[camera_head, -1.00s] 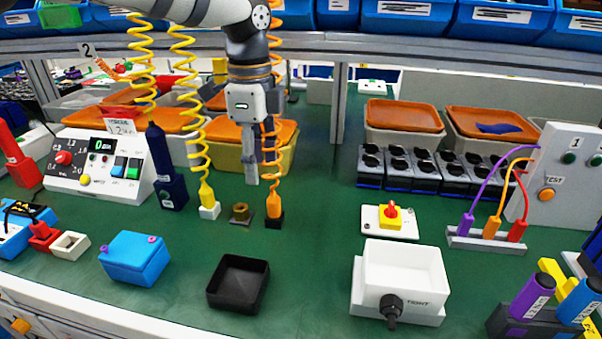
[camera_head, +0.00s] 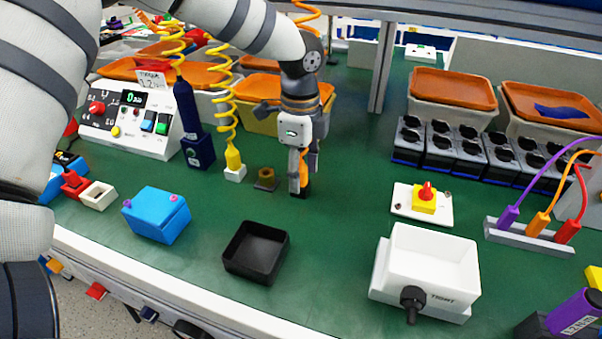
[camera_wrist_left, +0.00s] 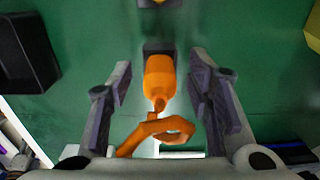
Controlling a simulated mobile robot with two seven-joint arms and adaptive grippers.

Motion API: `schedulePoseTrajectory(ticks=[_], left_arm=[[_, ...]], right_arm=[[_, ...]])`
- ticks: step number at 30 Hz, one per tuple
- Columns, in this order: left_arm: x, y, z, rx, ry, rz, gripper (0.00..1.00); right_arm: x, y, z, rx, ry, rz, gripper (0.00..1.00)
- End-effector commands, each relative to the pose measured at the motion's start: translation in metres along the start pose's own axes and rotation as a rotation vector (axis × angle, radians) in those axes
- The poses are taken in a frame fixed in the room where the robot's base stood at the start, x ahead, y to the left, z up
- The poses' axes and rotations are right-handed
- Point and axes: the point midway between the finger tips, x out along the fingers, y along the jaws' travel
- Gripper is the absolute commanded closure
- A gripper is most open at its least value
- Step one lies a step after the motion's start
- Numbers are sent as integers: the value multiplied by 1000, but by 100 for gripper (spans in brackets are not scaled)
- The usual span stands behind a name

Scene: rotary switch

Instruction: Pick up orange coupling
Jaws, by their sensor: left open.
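The orange coupling (camera_wrist_left: 160,80) stands in a small black base (camera_wrist_left: 158,47), with a coiled orange hose at its near end in the left wrist view. In the head view the coupling (camera_head: 304,168) is mostly hidden behind my left gripper (camera_head: 303,185). My left gripper also shows in the left wrist view (camera_wrist_left: 160,88); its two fingers are open, one on each side of the coupling, with gaps between. My right gripper is not in view.
A yellow coupling (camera_head: 233,160) on a coiled hose and a brass fitting (camera_head: 266,177) stand to the left. A black tray (camera_head: 256,252) and a blue box (camera_head: 158,214) lie nearer. A red-and-yellow switch (camera_head: 425,197) and white box (camera_head: 428,265) stand right.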

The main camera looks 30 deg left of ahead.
Motion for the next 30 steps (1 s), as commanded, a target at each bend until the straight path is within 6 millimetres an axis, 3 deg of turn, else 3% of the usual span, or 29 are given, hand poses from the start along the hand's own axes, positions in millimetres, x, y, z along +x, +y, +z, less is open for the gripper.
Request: schedulePoseTrajectory(ticks=[3, 9, 18, 22, 26, 30], left_arm=[[-1, 0, 0, 0, 0, -2, 56], [-2, 0, 0, 0, 0, -1, 100], [-2, 0, 0, 0, 0, -1, 100], [-12, -1, 0, 1, -1, -3, 100], [-41, 2, 0, 1, 1, -7, 100], [-88, 36, 0, 4, 4, -24, 100]], right_arm=[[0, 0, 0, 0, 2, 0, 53], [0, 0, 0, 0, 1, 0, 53], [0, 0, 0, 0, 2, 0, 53], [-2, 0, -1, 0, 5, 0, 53], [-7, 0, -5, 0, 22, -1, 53], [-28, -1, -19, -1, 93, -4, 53]])
